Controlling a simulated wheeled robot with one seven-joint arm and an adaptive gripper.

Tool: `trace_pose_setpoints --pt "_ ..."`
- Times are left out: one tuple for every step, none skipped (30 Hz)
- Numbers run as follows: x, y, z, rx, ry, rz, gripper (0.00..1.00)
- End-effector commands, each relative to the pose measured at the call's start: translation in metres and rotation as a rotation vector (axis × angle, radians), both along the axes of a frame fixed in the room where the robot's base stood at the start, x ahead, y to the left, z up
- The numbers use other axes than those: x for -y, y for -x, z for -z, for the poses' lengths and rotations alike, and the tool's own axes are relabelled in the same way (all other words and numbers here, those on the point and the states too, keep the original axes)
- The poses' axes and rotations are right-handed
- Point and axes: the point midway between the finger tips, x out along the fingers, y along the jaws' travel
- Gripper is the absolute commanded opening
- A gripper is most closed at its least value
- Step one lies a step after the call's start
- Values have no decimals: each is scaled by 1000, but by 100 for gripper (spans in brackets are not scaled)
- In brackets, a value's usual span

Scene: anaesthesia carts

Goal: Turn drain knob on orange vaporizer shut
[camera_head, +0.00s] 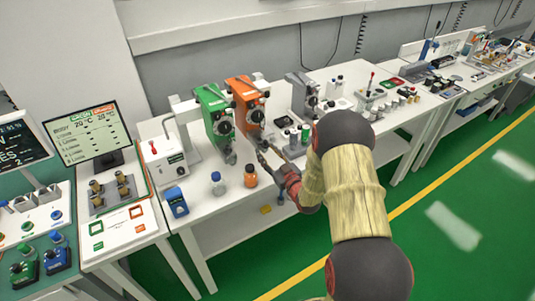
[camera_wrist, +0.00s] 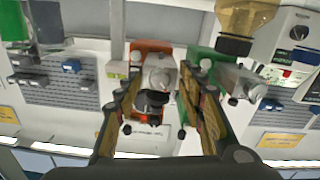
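The orange vaporizer (camera_head: 243,88) stands on the white bench in the head view, between a green vaporizer (camera_head: 212,103) and a grey one (camera_head: 300,92). A round dark dial is on its front. My gripper (camera_head: 266,153) is in front of its lower part. In the wrist view, which looks upside down, the orange vaporizer (camera_wrist: 150,47) shows between the two fingers of my gripper (camera_wrist: 158,92). The fingers are spread and nothing is held. A grey and black knob part (camera_wrist: 153,98) lies between them, apart from both. I cannot tell for certain which part is the drain knob.
An orange-brown bottle (camera_head: 250,177) and a clear bottle with a blue cap (camera_head: 217,184) stand near the bench's front edge, left of my gripper. A blue device (camera_head: 176,202) sits at the bench's left corner. Small containers (camera_head: 293,142) stand behind my wrist.

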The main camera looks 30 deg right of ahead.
Motion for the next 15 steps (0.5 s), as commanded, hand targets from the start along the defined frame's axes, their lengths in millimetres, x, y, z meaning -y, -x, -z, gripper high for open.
trace_pose_setpoints --pt "0 0 0 0 0 0 40" --pt "0 1 0 0 0 0 40" --pt "0 2 0 0 0 1 40" --pt "1 4 0 0 0 1 40" --pt "1 7 0 0 0 1 40" --pt "2 11 0 -1 0 2 40" --pt "2 16 0 -2 0 3 40" --pt "2 21 0 -2 0 3 40" --pt "2 28 -1 -1 0 3 40" --pt "2 34 0 -1 -1 3 40" --pt "3 40 0 -2 -1 3 40" --pt "3 49 0 -1 -1 4 40" --pt "3 55 -1 -1 -1 3 40" --pt "3 61 0 -1 -1 3 40" --pt "4 70 0 -1 -1 4 40"
